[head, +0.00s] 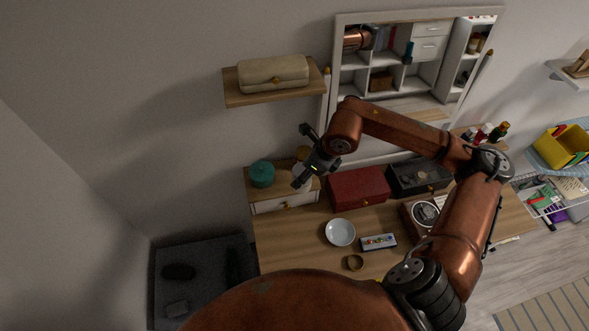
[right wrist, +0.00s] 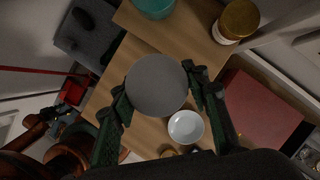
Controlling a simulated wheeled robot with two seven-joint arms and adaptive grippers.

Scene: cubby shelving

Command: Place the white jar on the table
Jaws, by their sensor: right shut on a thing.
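The white jar (head: 302,180) is in my right gripper (head: 306,172), at the left end of the table (head: 290,240), in front of the small drawer box. In the right wrist view, its round pale grey-white top (right wrist: 157,85) sits between the two fingers of my right gripper (right wrist: 155,88), shut on it. The jar appears to be held above the wood surface; the gripper partly hides it in the head view. A dark end of a copper arm, seemingly my left gripper (right wrist: 52,112), shows small at the left of the right wrist view.
A teal pot (head: 262,174) and an amber jar (right wrist: 238,20) stand on the drawer box (head: 285,203). A red box (head: 358,187), a black box (head: 420,175), a white bowl (head: 340,232) and a brass ring (head: 354,262) are on the table. Bare wood lies left of the bowl.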

